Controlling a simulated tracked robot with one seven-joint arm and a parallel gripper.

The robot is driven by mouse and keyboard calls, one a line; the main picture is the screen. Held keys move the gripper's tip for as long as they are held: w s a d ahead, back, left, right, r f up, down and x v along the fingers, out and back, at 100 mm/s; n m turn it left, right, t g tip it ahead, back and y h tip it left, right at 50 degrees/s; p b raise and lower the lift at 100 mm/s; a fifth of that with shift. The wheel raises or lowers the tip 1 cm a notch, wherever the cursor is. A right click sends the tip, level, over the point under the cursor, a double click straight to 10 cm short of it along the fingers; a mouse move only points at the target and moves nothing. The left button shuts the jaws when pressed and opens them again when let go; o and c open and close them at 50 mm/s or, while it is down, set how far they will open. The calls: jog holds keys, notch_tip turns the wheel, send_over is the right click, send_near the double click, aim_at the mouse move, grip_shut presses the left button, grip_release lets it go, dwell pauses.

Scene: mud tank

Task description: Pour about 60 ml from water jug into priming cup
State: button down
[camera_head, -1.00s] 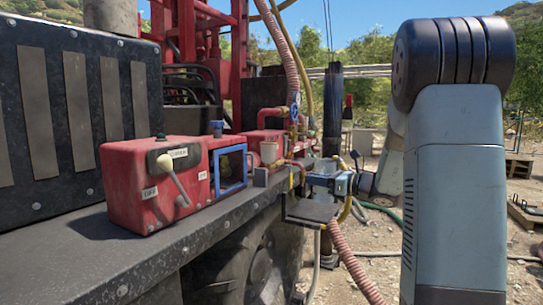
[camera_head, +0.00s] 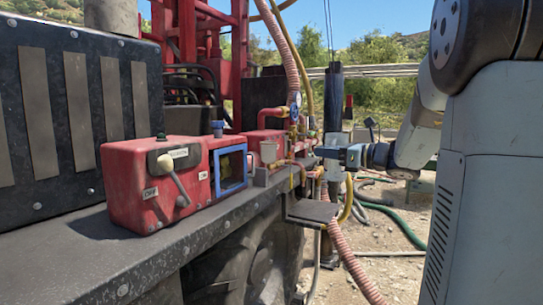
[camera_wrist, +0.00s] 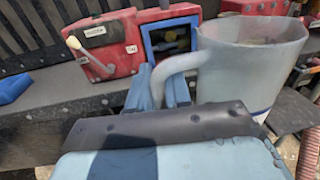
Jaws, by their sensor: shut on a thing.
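The water jug (camera_wrist: 255,65) is a large translucent grey vessel at the right of the wrist view, upright or nearly so. Its curved handle lies between the blue fingers of my gripper (camera_wrist: 163,92), which is shut on it. In the head view my gripper (camera_head: 334,153) is right of centre, beyond the shelf edge; the jug is hard to make out there. A small whitish cup (camera_head: 268,151), apparently the priming cup, stands by the red pipework, left of my gripper and apart from it. The water level in the jug cannot be told.
A red control box (camera_head: 155,185) with a lever and a blue-framed window (camera_head: 230,170) stands on the dark deck (camera_head: 170,250). Red pipes and brass valves (camera_head: 300,130) crowd behind the cup. A pink ribbed hose (camera_head: 350,255) hangs below. Open gravel lies to the right.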

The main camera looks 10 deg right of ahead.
jog(key=w+a+f+n+g+y, duration=0.1)
jog(key=w+f, duration=0.4)
jog(key=f, duration=0.7)
jog(key=w+a+f+g, duration=0.1)
jog(key=w+f, duration=0.5)
jog(key=f, duration=0.5)
jog(key=a+f, duration=0.2)
jog(key=f, duration=1.2)
jog(key=a+f+n+y, duration=0.1)
jog(key=a+f, duration=0.2)
jog(key=f, duration=1.1)
jog(key=shift+s+f, duration=0.2)
jog(key=shift+s, duration=0.25)
